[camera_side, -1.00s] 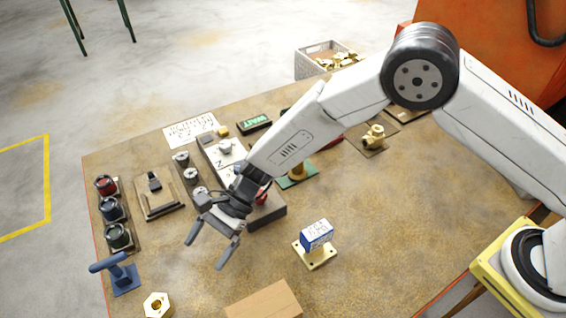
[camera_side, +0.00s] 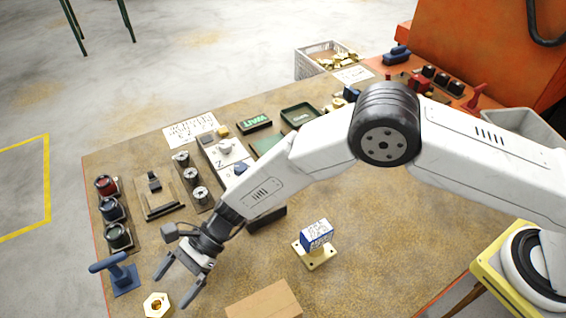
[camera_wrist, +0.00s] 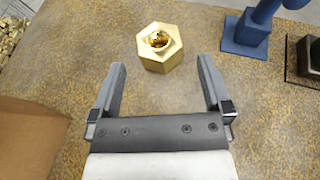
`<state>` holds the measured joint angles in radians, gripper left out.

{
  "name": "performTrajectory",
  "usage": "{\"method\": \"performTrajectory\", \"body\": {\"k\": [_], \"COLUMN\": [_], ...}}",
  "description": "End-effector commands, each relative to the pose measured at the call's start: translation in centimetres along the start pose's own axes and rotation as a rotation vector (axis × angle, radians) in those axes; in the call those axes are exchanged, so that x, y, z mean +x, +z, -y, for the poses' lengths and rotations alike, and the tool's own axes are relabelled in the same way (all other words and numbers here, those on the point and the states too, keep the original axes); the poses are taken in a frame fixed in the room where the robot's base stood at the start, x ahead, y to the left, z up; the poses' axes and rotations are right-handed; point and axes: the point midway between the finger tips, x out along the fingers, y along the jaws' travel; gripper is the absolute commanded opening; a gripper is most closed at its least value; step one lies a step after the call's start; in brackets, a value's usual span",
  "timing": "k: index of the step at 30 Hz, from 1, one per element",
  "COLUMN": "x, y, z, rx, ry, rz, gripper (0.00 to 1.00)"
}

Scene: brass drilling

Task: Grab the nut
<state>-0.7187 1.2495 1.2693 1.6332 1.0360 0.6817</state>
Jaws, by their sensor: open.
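The brass hex nut (camera_side: 157,304) lies flat on the worn table near its front left edge. In the wrist view the nut (camera_wrist: 160,48) is ahead of my gripper (camera_wrist: 161,64), roughly centred between the two fingers and just beyond their tips. My gripper also shows in the side view (camera_side: 169,292), above the table and close to the nut. Its fingers are spread apart with nothing between them. I cannot tell exactly how high the fingertips are above the table.
A cardboard box (camera_side: 264,301) lies to the right. A blue-and-white block on a brass base (camera_side: 318,256) is farther right. Several knobs (camera_side: 118,236) line the left edge. Bare table lies around the nut.

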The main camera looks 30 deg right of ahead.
Motion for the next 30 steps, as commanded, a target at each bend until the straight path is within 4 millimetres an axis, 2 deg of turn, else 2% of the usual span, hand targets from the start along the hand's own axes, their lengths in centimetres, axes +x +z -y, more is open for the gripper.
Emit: {"method": "performTrajectory", "body": {"k": [7,15,21,30], "x": [0.7,3.6,5.0,5.2], "y": [0.0,0.0,0.1,0.1], "z": [-0.1,-0.1,-0.1,-0.1], "rx": [0.0,-0.001,0.0,0.0], "ry": [0.001,0.002,0.001,0.0], "rz": [0.0,0.0,0.0,0.0], "gripper": [1.0,1.0,1.0,1.0]}}
